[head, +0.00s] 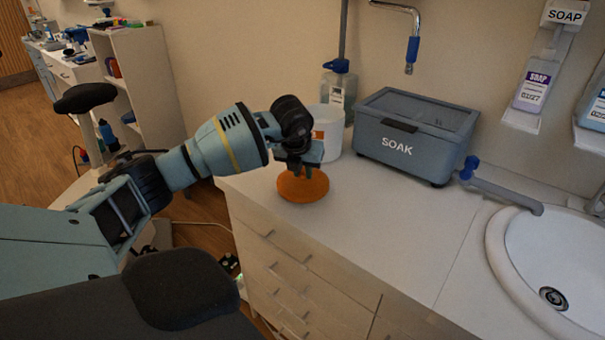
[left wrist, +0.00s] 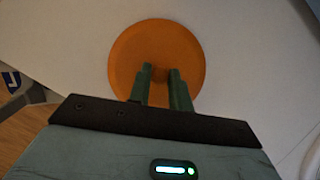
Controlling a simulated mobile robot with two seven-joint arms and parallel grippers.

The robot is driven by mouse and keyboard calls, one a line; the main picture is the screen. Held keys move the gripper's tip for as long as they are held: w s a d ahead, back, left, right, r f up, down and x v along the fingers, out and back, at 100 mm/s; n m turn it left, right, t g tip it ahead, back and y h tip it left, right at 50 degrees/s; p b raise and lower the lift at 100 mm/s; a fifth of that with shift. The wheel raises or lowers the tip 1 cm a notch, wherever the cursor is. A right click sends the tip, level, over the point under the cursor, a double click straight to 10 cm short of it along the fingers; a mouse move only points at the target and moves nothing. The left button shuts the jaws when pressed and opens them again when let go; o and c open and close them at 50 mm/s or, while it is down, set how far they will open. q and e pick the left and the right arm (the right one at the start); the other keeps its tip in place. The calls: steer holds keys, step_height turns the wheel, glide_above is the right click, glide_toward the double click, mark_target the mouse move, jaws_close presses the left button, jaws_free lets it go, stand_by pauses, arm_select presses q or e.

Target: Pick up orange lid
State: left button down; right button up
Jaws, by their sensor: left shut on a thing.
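The orange lid (head: 304,188) is a round disc at the left end of the white counter in the head view. It also shows in the left wrist view (left wrist: 137,50), below the fingers. My left gripper (head: 299,172) reaches down onto the middle of the lid. Its fingertips (left wrist: 160,74) are close together and shut on a small raised part at the lid's centre, mostly hidden by the fingers. I cannot tell whether the lid touches the counter. My right gripper is not in view.
A white tub (head: 328,130) stands just behind the lid. A grey box marked SOAK (head: 400,147) stands to its right, with a bottle (head: 337,88) behind. A sink (head: 505,270) is at the right. The counter (head: 365,215) in front is clear.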

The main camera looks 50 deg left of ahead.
arm_select(q)
steer(key=shift+r, duration=0.95)
steer(key=s+d+r+b, duration=0.1)
steer(key=s+d, duration=0.8)
steer(key=s, duration=0.4)
steer(key=shift+d, duration=0.15)
steer(key=s+d+r+n+g, duration=0.1)
steer(key=d+n+g, duration=0.2)
steer(key=d+n, duration=0.3)
steer(key=s+d+r+n+g+h, duration=0.1)
steer(key=d+n, duration=0.5)
steer(key=n, duration=0.8)
steer(key=s+d+r+n+g+h, duration=0.1)
steer(key=d+n+g, duration=0.3)
steer(key=n, duration=0.6)
steer(key=shift+s+d+r+g, duration=0.3)
steer(key=shift+s+d+r, duration=0.15)
steer(key=shift+s+d, duration=0.5)
steer(key=shift+w, duration=0.25)
